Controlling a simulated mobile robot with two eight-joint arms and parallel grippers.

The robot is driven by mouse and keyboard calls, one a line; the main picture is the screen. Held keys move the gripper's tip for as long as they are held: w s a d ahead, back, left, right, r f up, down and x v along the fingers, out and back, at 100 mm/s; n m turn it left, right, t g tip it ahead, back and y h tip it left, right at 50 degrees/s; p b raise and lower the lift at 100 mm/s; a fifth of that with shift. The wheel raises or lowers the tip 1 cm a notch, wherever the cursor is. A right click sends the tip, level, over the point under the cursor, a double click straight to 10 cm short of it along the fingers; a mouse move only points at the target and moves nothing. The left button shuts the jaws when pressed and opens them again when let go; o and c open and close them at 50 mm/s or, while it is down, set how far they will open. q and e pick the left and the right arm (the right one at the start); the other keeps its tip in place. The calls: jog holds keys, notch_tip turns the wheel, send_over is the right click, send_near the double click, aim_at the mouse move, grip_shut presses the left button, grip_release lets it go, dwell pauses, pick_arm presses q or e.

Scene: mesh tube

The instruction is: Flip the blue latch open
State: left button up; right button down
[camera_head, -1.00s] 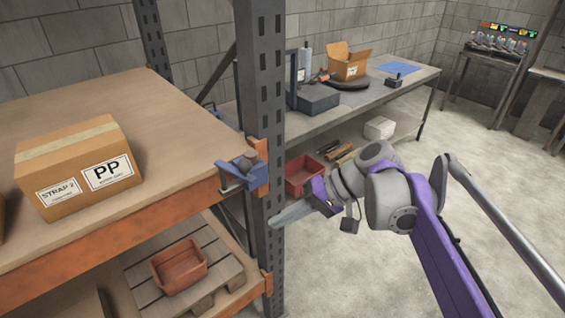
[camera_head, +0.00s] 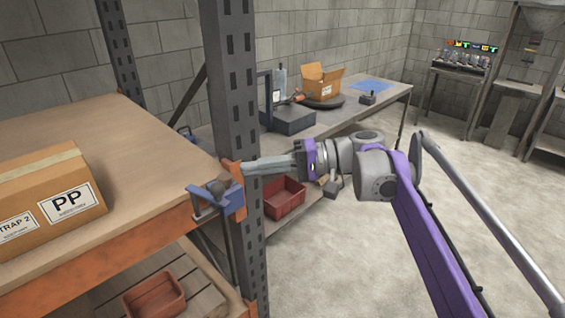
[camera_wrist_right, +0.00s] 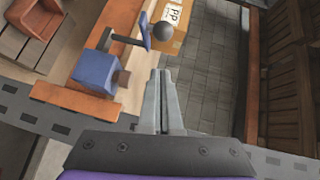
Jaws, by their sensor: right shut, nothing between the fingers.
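The blue latch (camera_head: 228,202) sits at the orange beam's end beside the grey upright post, with a dark round knob by it. In the right wrist view the blue latch (camera_wrist_right: 96,68) is left of my fingers, and the grey knob (camera_wrist_right: 164,31) is beyond the fingertips. My right gripper (camera_head: 246,167) is shut and empty, its long grey fingers pointing left across the post, close to the latch and slightly above it in the picture. In the right wrist view the fingers (camera_wrist_right: 160,72) are together; I cannot tell whether they touch anything. My left gripper is not in view.
The grey perforated post (camera_head: 232,90) stands beside the latch. A cardboard box (camera_head: 50,205) labelled PP rests on the wooden shelf (camera_head: 110,130). A red bin (camera_head: 283,197) is under the workbench behind my arm, and another bin (camera_head: 155,298) is on the lower shelf.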

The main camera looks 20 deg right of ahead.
aim_at(224, 187)
jog(key=shift+s+a+f, duration=0.1)
jog(key=shift+s+a, duration=0.15)
jog(key=shift+a, duration=0.35)
jog(key=shift+s+a+f, duration=0.15)
jog(key=shift+s+a, duration=0.15)
jog(key=shift+a, duration=0.25)
jog(key=shift+s+a+f, duration=0.1)
jog(key=shift+s+a, duration=0.15)
jog(key=shift+a, duration=0.35)
jog(key=shift+s, duration=0.1)
jog(key=shift+s+a+r+m+t+h+p, duration=0.1)
jog(key=shift+s+a+m+t+h+p, duration=0.3)
jog(key=shift+s+a+m+t+p, duration=0.4)
